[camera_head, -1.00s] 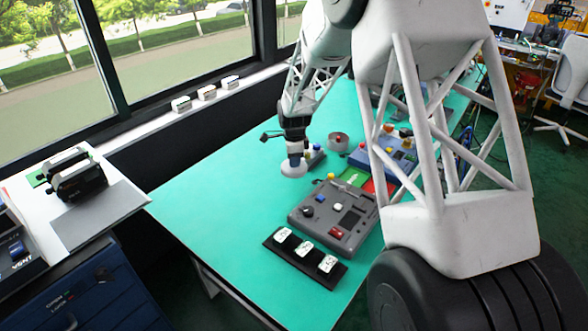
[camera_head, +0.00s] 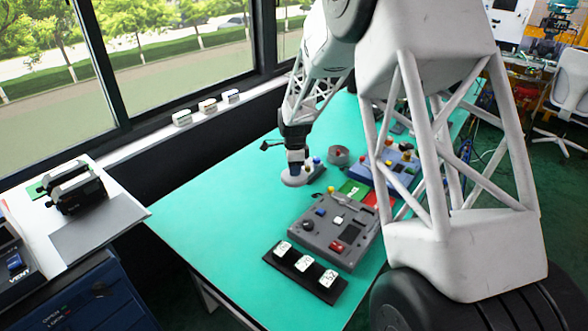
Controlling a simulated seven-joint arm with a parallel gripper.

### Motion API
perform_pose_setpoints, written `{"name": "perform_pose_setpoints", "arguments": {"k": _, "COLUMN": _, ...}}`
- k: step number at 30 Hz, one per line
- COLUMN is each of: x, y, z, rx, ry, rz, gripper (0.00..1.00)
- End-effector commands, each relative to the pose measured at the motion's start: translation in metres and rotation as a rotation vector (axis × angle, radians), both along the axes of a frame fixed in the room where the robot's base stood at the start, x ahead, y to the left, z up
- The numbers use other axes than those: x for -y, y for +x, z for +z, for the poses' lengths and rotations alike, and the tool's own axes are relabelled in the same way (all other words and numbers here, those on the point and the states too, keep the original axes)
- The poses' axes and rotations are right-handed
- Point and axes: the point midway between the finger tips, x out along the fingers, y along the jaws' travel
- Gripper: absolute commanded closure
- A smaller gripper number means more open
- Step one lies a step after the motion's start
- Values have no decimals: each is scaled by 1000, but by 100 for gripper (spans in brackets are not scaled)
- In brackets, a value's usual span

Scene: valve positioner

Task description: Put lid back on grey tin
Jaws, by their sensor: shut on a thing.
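My gripper (camera_head: 296,168) points down over the table and is shut on the round, pale grey lid (camera_head: 295,180). The lid is apart from the tin, to its left and nearer the camera. The fingertips and their exact hold on the lid are too small to make out. Whether the lid clears the table cannot be told.
A grey control box (camera_head: 325,240) with buttons stands in front of the lid. A black strip with white blocks (camera_head: 305,264) lies nearer. A blue control box (camera_head: 395,165) and green and red pads (camera_head: 354,190) are right of the tin. The table (camera_head: 215,205) is clear on the left.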

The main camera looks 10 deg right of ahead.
Motion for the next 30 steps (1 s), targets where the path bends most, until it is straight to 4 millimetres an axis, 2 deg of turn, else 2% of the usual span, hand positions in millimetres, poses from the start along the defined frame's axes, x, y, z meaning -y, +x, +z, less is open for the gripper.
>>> {"name": "perform_pose_setpoints", "arguments": {"k": 5, "x": 9, "y": 13, "z": 1, "rx": -1, "ry": 0, "rz": 1, "gripper": 100}}
{"name": "perform_pose_setpoints", "arguments": {"k": 11, "x": 30, "y": 41, "z": 5, "rx": 0, "ry": 0, "rz": 7, "gripper": 100}}
{"name": "perform_pose_setpoints", "arguments": {"k": 17, "x": 61, "y": 78, "z": 10, "rx": 1, "ry": 0, "rz": 18, "gripper": 100}}
{"name": "perform_pose_setpoints", "arguments": {"k": 30, "x": 143, "y": 154, "z": 19, "rx": -1, "ry": 0, "rz": 40, "gripper": 100}}
